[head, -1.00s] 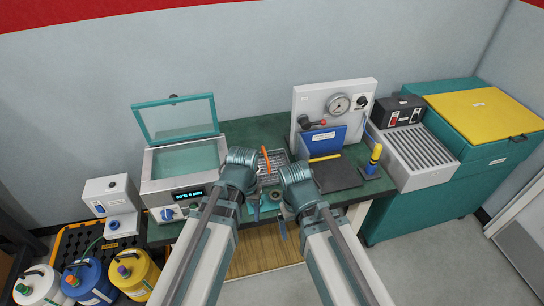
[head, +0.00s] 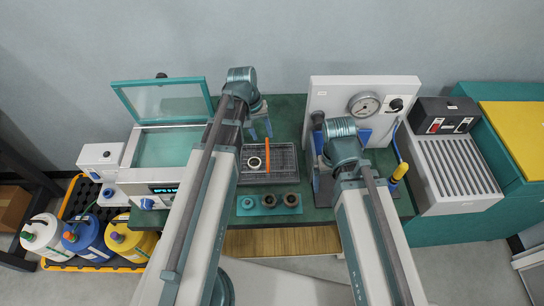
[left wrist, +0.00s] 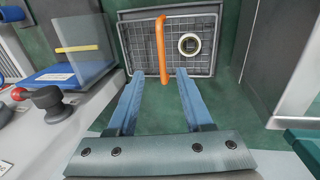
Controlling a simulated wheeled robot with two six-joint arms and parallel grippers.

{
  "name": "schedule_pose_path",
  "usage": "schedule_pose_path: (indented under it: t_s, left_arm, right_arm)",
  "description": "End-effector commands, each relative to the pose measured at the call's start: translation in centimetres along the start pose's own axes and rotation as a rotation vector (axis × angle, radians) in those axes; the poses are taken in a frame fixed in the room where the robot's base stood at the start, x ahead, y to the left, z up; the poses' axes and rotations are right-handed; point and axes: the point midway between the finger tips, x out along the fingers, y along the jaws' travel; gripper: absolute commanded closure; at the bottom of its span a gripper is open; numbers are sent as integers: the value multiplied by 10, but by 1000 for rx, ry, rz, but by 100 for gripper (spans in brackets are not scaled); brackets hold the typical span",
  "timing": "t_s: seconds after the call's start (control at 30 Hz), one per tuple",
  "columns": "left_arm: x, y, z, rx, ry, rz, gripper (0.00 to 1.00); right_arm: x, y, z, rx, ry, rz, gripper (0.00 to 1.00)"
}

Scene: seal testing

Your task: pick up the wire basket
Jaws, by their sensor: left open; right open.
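The wire basket (head: 284,172) sits on the green bench top. It has a tall orange handle (head: 270,158) and a pale ring (head: 254,163) lies inside it. My left gripper (head: 260,137) is open and empty, just behind the basket in the head view. In the left wrist view the basket (left wrist: 207,62) lies ahead of the open fingers (left wrist: 160,74). The orange handle (left wrist: 161,45) is lined up with the gap between them, and the ring (left wrist: 190,44) shows beside it. My right gripper (head: 326,165) is open, to the basket's right; its fingers are partly hidden.
A teal holder (head: 257,211) with several round parts stands in front of the basket. A lidded bath (head: 168,148) is at left. A gauge panel (head: 330,92) stands behind my right gripper, with a grooved grey unit (head: 455,170) further right.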

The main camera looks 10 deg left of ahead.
Motion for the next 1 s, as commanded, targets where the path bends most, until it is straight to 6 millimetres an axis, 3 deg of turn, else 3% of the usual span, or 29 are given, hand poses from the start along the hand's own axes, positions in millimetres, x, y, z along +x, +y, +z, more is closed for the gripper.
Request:
schedule_pose_path:
  t_s: [0.27,0.7,1.0]
  left_arm:
    - [22,-1,0,2,0,0,49]
    - [83,-1,0,2,0,-1,49]
    - [87,0,0,2,0,-1,49]
  right_arm:
    - [21,-2,-1,1,0,0,5]
    - [81,-8,-5,1,0,0,5]
    - [85,-8,-5,1,0,0,5]
